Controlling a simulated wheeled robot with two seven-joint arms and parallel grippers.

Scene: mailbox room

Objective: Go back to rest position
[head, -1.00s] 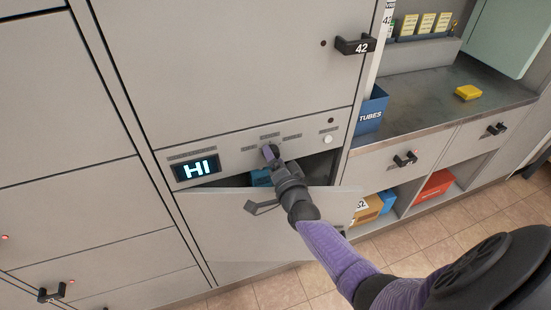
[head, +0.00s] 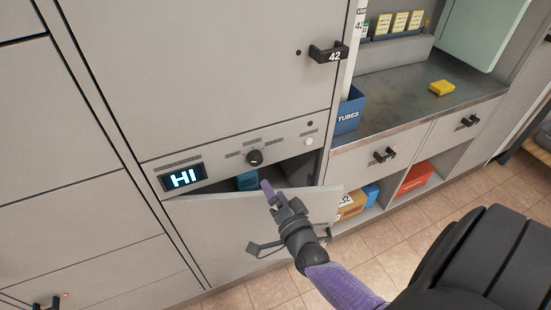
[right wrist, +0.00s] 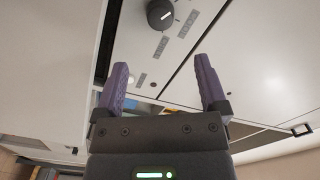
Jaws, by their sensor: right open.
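The black knob (head: 254,158) on the panel is free of the gripper, above and left of the fingertips in the head view. The knob also shows in the right wrist view (right wrist: 160,14), beyond the fingers. The display (head: 184,179) reads "HI". My left gripper is in neither view.
A blue item (head: 247,181) lies inside the open compartment. A blue TUBES box (head: 349,112) and a yellow object (head: 442,88) are on the counter (head: 390,100) at right. Below it are a cardboard box (head: 351,203) and a red bin (head: 416,177).

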